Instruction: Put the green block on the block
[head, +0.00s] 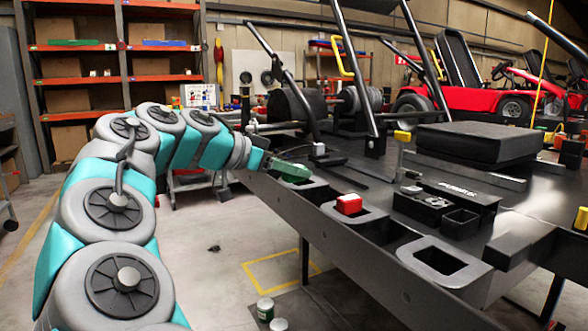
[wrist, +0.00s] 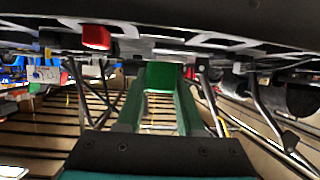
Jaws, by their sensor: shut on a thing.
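My gripper (wrist: 160,90) is shut on the green block (wrist: 160,75), which shows between the ends of its two green fingers in the wrist view. In the head view my gripper (head: 284,168) is at the table's left edge, over the far cutout. The green there is small, and I cannot clearly part block from fingers. A red block (head: 349,203) sits at the middle cutout of the table, nearer and to the right of my gripper. It also shows in the wrist view (wrist: 96,37), upper left, apart from the green block.
The dark table (head: 375,172) has a near empty cutout (head: 443,259). Black boxes (head: 455,200) and a black pad (head: 478,145) stand to the right. Dark slanted bars (head: 358,75) rise behind my gripper. Cans (head: 265,309) stand below on the floor side.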

